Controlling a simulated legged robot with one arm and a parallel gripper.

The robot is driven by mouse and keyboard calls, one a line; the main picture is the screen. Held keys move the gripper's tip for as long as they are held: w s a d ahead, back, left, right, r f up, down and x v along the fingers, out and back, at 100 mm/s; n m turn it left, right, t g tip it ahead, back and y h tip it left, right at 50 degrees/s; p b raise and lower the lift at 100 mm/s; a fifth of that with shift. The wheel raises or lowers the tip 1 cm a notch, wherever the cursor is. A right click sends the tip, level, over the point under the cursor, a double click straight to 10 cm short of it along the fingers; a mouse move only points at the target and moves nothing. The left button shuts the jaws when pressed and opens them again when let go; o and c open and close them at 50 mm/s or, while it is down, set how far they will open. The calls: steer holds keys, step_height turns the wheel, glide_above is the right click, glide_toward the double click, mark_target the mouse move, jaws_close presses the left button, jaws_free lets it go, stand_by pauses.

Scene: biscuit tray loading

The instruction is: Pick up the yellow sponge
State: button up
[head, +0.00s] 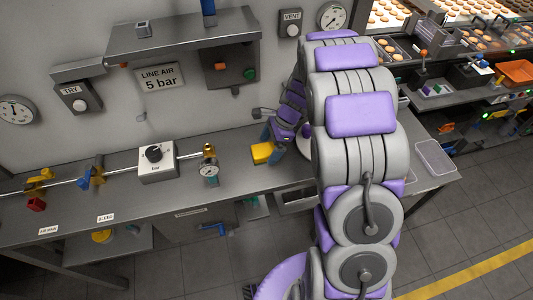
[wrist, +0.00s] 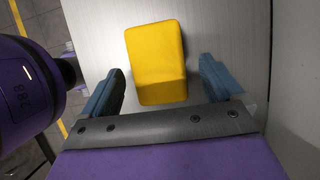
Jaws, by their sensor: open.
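The yellow sponge (wrist: 156,60) is a block lying on the grey metal bench top, and in the wrist view it sits between the two blue fingers of my gripper (wrist: 163,85). The fingers are apart, with a gap on each side of the sponge, wider on the left finger's lower part. In the head view the sponge (head: 262,152) shows at my gripper (head: 270,142), near the middle of the bench. My arm hides part of the bench to the right of it.
The bench (head: 120,215) carries a pressure gauge (head: 209,172), a regulator box (head: 158,161) and blue and yellow valves (head: 91,174) left of the sponge. A clear tray (head: 434,157) is at the bench's right end. The wall stands behind, with a shelf (head: 185,38) above.

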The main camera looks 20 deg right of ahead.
steer(key=shift+x, duration=1.15)
steer(key=shift+a+r, duration=0.1)
steer(key=shift+a, duration=0.5)
steer(key=shift+c, duration=0.3)
steer(key=c, duration=0.3)
steer(key=shift+d, duration=0.5)
steer(key=c, duration=0.6)
steer(key=shift+a, duration=0.15)
steer(key=shift+c, duration=0.3)
steer(key=shift+a, duration=0.1)
steer(key=shift+r, duration=0.1)
